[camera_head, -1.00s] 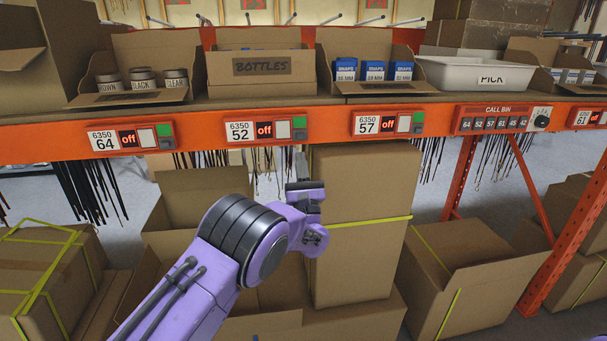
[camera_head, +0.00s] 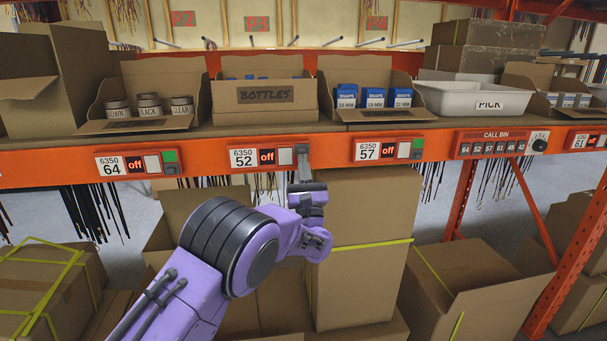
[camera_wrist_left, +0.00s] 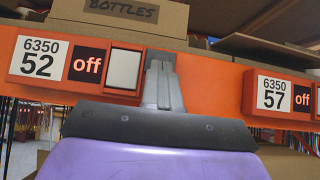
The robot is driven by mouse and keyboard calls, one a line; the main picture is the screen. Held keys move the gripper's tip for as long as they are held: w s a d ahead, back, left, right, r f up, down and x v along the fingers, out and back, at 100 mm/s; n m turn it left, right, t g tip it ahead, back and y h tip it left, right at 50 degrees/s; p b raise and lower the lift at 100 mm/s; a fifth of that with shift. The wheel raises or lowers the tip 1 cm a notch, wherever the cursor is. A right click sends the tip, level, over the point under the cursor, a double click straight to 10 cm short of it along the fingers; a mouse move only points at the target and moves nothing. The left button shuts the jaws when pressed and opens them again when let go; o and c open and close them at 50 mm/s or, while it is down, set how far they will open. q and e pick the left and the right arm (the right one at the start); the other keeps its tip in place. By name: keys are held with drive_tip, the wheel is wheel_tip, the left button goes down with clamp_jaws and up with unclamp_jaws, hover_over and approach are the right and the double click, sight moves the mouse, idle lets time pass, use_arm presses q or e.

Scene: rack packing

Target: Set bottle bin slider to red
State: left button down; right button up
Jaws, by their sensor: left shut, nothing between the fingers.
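The cardboard bin marked BOTTLES (camera_head: 265,95) stands on the shelf, with its orange panel 6350 52 (camera_head: 243,158) below it on the beam. The panel's display (camera_head: 267,157) reads "off", with a white button (camera_head: 285,156) to its right. My left gripper (camera_head: 303,152) is shut and empty, its tips over the slider spot at the panel's right end. In the left wrist view the closed fingers (camera_wrist_left: 162,85) stand just right of the white button (camera_wrist_left: 125,69). They hide the slider, and neither green nor red shows there. My right gripper is out of view.
Similar panels 64 (camera_head: 112,163) and 57 (camera_head: 365,151) flank it, both reading "off" with green showing. A call bin panel (camera_head: 500,144) is further right. Cardboard boxes (camera_head: 362,210) stand below the beam, close to my left arm.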

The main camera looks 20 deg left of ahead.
use_arm(q)
drive_tip(key=w+a+f+b+v, duration=0.1)
drive_tip(key=f+b+v, duration=0.1)
drive_tip(key=b+v, duration=0.7)
drive_tip(key=v, duration=0.3)
drive_tip(key=shift+f, duration=0.35)
drive_tip(key=shift+w+d, duration=0.1)
